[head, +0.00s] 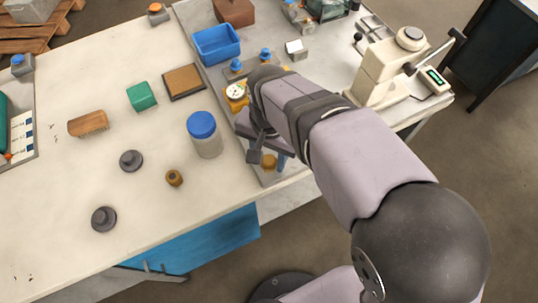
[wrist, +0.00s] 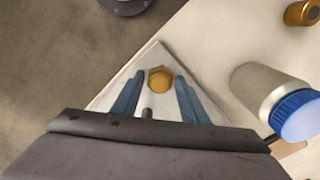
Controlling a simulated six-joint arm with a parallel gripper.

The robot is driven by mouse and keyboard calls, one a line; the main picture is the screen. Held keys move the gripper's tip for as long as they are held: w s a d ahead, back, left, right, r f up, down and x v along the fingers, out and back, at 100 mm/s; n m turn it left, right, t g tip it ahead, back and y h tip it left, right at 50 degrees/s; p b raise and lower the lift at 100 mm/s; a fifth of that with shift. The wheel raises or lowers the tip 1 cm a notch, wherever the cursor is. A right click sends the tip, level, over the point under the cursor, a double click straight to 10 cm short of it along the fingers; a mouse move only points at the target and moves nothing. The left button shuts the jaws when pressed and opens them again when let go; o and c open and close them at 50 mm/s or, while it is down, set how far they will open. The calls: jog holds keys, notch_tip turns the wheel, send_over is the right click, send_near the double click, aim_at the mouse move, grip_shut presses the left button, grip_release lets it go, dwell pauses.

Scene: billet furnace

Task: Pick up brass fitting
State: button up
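A golden hex-shaped brass fitting (wrist: 159,80) sits on the pale grey strip near the table corner. It also shows in the head view (head: 269,161), partly hidden by my gripper. My gripper (head: 271,152) points down over it. In the wrist view its two blue fingers (wrist: 158,88) are spread apart, with the fitting seen between their tips and a gap on each side. How far the tips are above the strip is hard to tell.
A jar with a blue lid (head: 202,135) stands close to the left of my gripper. A small brown-brass knurled piece (head: 174,178) and dark grey round parts (head: 131,160) lie further left. A dial gauge (head: 237,91) stands behind. The table's front edge is close by.

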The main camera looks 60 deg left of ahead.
aim_at(269, 159)
jog(key=shift+c, duration=0.4)
jog(key=c, duration=0.9)
jog(key=shift+r, duration=0.1)
notch_tip(269, 159, up, 10)
jog(key=w+a+f+m+p, duration=0.2)
jog(key=w+m+p, duration=0.1)
jog(key=w+p, duration=0.8)
jog(key=shift+w+a+r+m+b, duration=0.25)
jog(key=shift+w+a+r+m, duration=0.4)
jog(key=shift+a, duration=0.3)
jog(key=shift+w+a+r+m+b, duration=0.25)
jog(key=shift+w+a+r+m, duration=0.3)
jog(key=shift+a+m, duration=0.4)
jog(key=shift+w+a+r+m+b, duration=0.25)
jog(key=shift+w+a+r+m, duration=0.2)
jog(key=shift+w+a+m, duration=0.4)
